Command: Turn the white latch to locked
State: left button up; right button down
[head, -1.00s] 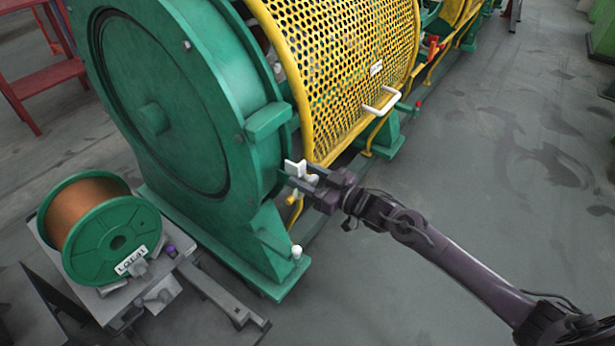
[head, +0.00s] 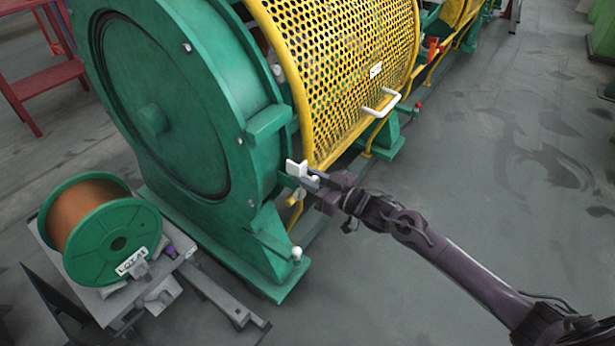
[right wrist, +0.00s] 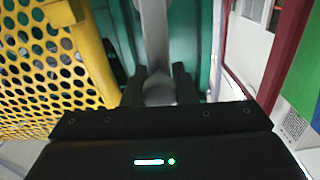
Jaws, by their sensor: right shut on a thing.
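The white latch (head: 297,169) sits at the lower front corner of the yellow mesh guard (head: 345,75), beside the green end housing (head: 165,105). My right gripper (head: 309,181) comes in from the right and is shut on the latch. In the right wrist view the two dark fingers of my right gripper (right wrist: 159,86) stand on either side of the latch's rounded end, and its pale bar (right wrist: 155,35) runs up from there. The fingers partly hide the latch in the head view. My left gripper is not in view.
A copper-wound green spool (head: 105,228) stands on a grey cart (head: 205,285) at the lower left. The guard's white handle (head: 382,104) juts out above my right gripper. Red steps (head: 45,80) stand at the upper left. The floor (head: 480,140) to the right is clear.

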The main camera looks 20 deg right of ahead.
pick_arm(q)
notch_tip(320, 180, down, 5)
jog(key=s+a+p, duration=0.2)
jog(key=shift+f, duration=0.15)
pick_arm(e)
jog(key=w+d+f+m, duration=0.4)
jog(key=f+m, duration=0.3)
jog(key=m, duration=1)
jog(key=shift+d+f, duration=0.2)
jog(key=shift+d, duration=0.55)
jog(key=shift+w+m, duration=0.1)
jog(key=shift+m, duration=0.2)
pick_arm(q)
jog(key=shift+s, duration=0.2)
pick_arm(e)
jog(key=c, duration=1.2)
grip_release()
jog(key=shift+o, duration=0.2)
